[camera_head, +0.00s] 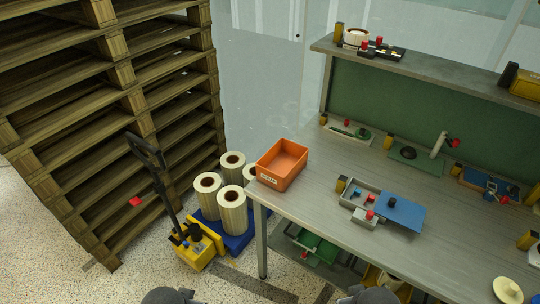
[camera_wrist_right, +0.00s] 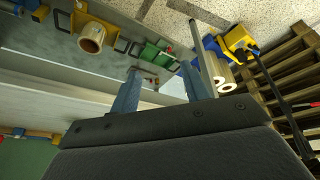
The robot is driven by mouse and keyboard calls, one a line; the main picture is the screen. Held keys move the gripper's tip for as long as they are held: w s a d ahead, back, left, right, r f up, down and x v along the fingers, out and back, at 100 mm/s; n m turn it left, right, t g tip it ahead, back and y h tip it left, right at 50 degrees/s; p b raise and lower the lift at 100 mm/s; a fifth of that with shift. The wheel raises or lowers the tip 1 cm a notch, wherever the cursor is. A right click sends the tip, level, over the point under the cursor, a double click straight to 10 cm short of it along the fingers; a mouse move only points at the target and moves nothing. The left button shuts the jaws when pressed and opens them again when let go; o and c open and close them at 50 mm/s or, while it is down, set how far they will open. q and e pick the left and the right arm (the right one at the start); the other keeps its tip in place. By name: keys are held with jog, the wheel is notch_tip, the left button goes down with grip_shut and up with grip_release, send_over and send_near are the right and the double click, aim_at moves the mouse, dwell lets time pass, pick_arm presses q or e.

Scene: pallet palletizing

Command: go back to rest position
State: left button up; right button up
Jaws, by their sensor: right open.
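My right gripper (camera_wrist_right: 160,70) shows in the right wrist view, with its two blue-grey fingers spread apart. Nothing is between the fingers. Behind them are the underside region of the workbench, its leg and the floor. The head view shows neither gripper. Only two dark rounded parts, which look like my own arms, show at its bottom edge. My left gripper is out of view.
A workbench (camera_head: 310,196) with an orange bin (camera_head: 282,163) at its left corner fills the right. A yellow pallet jack (camera_head: 195,250) and several rolls (camera_head: 232,211) stand beside it. Stacked wooden pallets (camera_head: 128,103) rise at left. Speckled floor (camera_head: 130,284) is clear in front.

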pick_arm(q)
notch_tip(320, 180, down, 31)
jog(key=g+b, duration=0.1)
jog(key=b, duration=0.2)
pick_arm(e)
notch_tip(320, 180, down, 32)
jog(key=a+g, duration=0.2)
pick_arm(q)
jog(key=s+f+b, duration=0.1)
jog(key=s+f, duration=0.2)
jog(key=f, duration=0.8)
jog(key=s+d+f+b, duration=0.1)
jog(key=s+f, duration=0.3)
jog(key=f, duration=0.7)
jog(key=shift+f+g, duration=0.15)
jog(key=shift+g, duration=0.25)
pick_arm(e)
jog(key=s+f, duration=0.4)
jog(key=f, duration=0.7)
jog(key=s+f, duration=0.4)
jog(key=f, duration=0.7)
jog(key=shift+g, duration=0.3)
jog(key=shift+d, duration=0.1)
